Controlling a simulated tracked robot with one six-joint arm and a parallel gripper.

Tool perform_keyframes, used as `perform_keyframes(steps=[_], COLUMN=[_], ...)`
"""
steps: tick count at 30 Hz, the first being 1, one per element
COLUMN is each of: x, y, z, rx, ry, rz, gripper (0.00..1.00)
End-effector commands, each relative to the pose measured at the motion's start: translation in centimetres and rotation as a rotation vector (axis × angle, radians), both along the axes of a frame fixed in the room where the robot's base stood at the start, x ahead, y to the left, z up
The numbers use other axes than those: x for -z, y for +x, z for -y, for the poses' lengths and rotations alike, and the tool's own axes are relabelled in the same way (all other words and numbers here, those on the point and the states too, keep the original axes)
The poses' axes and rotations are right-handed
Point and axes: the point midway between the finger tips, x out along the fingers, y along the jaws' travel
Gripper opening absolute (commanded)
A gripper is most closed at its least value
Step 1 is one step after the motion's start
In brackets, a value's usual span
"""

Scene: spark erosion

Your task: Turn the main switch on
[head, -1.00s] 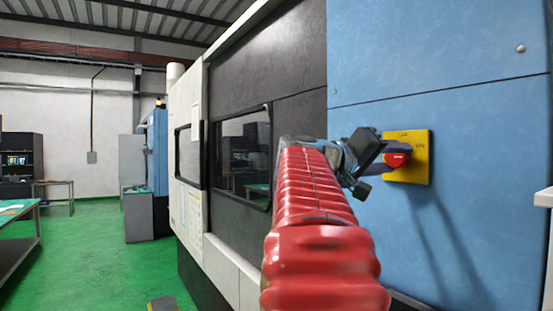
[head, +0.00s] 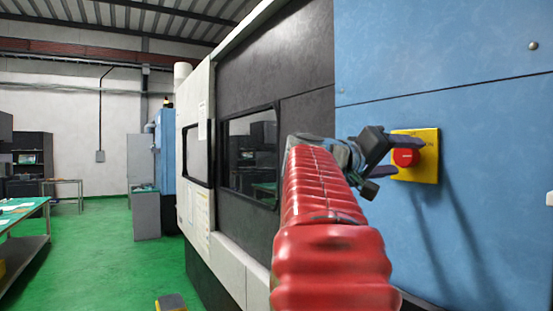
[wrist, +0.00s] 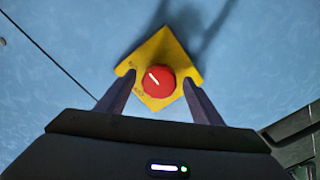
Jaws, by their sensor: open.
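The main switch is a red round knob (head: 404,157) on a yellow square plate (head: 428,172), fixed to a blue cabinet wall. In the wrist view the red knob (wrist: 158,81) has a white line mark, tilted up to the left, and the yellow plate (wrist: 160,49) appears as a diamond. My gripper (wrist: 159,79) is open, with one finger on each side of the knob and visible gaps between. In the head view my gripper (head: 405,164) is close to the plate. Whether the fingertips touch the plate is unclear.
The blue wall (head: 465,75) is flat around the switch, with a seam above it. A dark machine door with a window (head: 250,150) is left of it. A white ledge (head: 549,198) shows at the right edge. Green floor (head: 110,250) is open at left.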

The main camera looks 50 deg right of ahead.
Motion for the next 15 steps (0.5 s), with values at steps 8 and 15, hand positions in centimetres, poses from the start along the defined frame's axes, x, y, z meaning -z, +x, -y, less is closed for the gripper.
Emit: perform_keyframes(steps=[8,15], x=[0.0,0.0], y=[1.1,2.3], z=[-2.2,-5.2], rx=[-0.004,-0.004], ry=[0.0,-0.001], rz=[0.001,0.0], gripper=[0.6,0.6])
